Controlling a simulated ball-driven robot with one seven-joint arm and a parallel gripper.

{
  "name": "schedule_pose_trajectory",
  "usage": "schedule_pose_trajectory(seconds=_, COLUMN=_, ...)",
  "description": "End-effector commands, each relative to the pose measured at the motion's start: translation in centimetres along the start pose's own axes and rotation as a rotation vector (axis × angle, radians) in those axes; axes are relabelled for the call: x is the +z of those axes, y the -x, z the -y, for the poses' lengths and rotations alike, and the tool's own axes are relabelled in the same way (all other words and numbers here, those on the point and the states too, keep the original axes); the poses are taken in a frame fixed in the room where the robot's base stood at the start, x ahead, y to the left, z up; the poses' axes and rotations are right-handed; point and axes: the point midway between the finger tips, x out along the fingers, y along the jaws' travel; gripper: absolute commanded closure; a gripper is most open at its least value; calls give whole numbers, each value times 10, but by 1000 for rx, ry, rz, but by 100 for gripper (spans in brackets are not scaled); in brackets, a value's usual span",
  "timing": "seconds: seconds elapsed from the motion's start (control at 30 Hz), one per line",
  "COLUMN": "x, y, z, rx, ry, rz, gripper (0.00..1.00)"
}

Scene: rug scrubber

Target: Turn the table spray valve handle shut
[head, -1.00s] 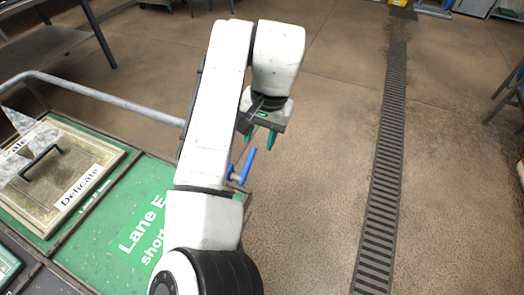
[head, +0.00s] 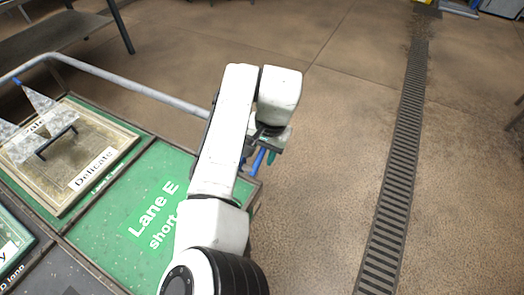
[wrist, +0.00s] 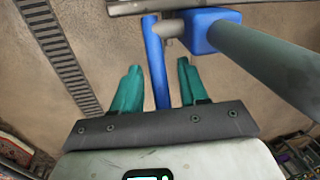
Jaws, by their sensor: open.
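The blue valve handle (wrist: 155,60) is a straight lever. In the wrist view it lies between the two green fingers of my gripper (wrist: 158,72), with a visible gap on either side. It joins a blue valve body (wrist: 212,30) on a grey pipe (wrist: 265,65). In the head view the handle (head: 259,161) shows beside the fingers of my gripper (head: 265,156), just past the table's right edge. My gripper is open and holds nothing. My arm hides most of the valve in the head view.
The green table (head: 125,205) marked "Lane E" lies left of my arm, with a framed "Delicate" panel (head: 110,157) on it. A grey rail (head: 130,85) runs behind. A floor drain (head: 400,150) crosses open floor at right.

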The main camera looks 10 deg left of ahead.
Motion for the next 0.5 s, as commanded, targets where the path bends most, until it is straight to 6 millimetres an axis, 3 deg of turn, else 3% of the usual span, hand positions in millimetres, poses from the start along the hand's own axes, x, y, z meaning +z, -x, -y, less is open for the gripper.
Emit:
schedule_pose_trajectory(seconds=0.23, x=0, y=-1, z=0, rx=0, ry=0, rz=0, gripper=57)
schedule_pose_trajectory(seconds=0.5, x=0, y=0, z=0, rx=0, ry=0, rz=0, gripper=83)
